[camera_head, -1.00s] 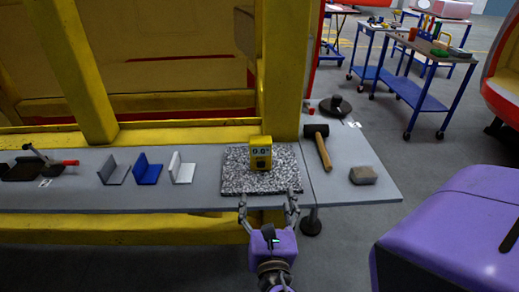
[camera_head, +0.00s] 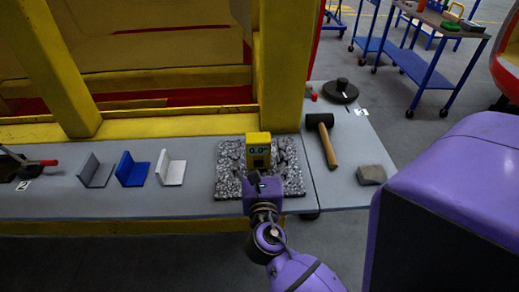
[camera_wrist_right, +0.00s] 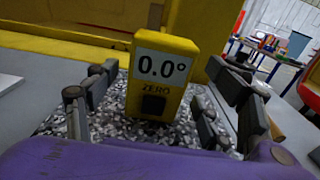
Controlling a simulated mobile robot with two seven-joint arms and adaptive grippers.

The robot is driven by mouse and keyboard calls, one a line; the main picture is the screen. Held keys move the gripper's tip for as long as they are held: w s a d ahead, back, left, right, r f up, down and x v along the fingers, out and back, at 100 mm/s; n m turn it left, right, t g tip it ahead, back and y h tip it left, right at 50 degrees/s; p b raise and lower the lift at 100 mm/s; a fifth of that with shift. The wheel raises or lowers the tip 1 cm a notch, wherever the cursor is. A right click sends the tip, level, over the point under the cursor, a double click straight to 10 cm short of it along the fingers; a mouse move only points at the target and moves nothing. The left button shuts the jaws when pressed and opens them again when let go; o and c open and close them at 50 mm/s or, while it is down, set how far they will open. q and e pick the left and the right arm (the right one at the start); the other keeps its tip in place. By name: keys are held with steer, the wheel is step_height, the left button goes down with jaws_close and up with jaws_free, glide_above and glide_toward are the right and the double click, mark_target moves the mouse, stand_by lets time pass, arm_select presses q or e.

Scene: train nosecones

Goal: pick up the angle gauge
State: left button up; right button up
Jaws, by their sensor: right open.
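The angle gauge (camera_head: 258,145) is a small yellow box with a "0.0°" display, standing upright on a speckled granite plate (camera_head: 229,185). In the right wrist view the gauge (camera_wrist_right: 160,75) stands between the spread fingers of my right gripper (camera_wrist_right: 168,110), with a gap on both sides. In the head view my right gripper (camera_head: 261,168) is over the plate, just in front of the gauge; its fingers partly blend with the speckles. It is open and holds nothing. My left gripper is out of view.
Grey, blue and white angle brackets (camera_head: 132,169) stand to the left on the grey bench (camera_head: 120,205). A mallet (camera_head: 325,135) and a grey block (camera_head: 371,174) lie to the right. Yellow beams (camera_head: 283,70) rise close behind the gauge.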

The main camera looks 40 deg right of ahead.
mark_target(258, 155)
steer(key=x, duration=0.3)
steer(key=shift+w+a, duration=0.1)
steer(key=c, duration=1.3)
steer(key=shift+r, duration=0.1)
steer(key=shift+c, duration=0.8)
